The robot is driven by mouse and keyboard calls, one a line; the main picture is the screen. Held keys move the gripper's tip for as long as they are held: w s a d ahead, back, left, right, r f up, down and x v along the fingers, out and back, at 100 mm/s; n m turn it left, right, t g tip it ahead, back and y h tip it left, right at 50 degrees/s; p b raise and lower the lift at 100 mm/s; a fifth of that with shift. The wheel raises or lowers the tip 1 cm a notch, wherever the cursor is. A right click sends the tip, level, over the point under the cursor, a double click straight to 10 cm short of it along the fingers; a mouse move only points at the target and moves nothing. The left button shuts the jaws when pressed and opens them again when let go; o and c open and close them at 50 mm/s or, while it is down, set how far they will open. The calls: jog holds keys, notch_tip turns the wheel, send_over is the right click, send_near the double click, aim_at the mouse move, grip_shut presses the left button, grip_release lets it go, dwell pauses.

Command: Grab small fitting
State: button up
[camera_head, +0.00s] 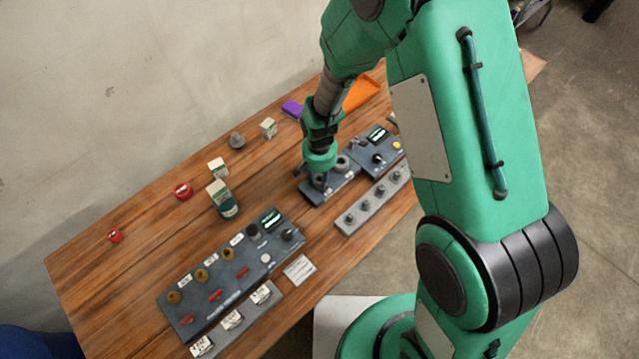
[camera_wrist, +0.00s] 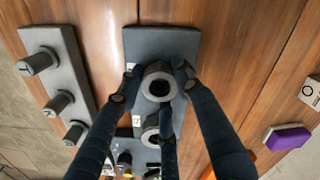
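A dark grey plate (camera_head: 345,186) lies on the wooden table with two hollow round fittings standing on it. In the wrist view one round grey fitting (camera_wrist: 158,84) with a dark bore stands near the plate's middle. A second round fitting (camera_wrist: 151,135) stands just below it, partly hidden by a finger. My gripper (camera_wrist: 157,82) has its fingers spread around the first fitting, with narrow gaps showing at its sides. In the head view my gripper (camera_head: 318,178) is down at the left part of this plate and hides part of it.
A grey bar with several pegs (camera_head: 368,203) lies close in front of the plate. A control panel (camera_head: 225,270) lies at left; another panel (camera_head: 376,150) lies behind right. A purple block (camera_head: 292,109) and an orange tray (camera_head: 362,93) are at the back. Small boxes stand left.

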jog(key=shift+r, duration=0.15)
notch_tip(320, 180, up, 10)
jog(key=p, duration=0.1)
jog(key=shift+p, duration=0.35)
dwell(0.4)
dwell(0.5)
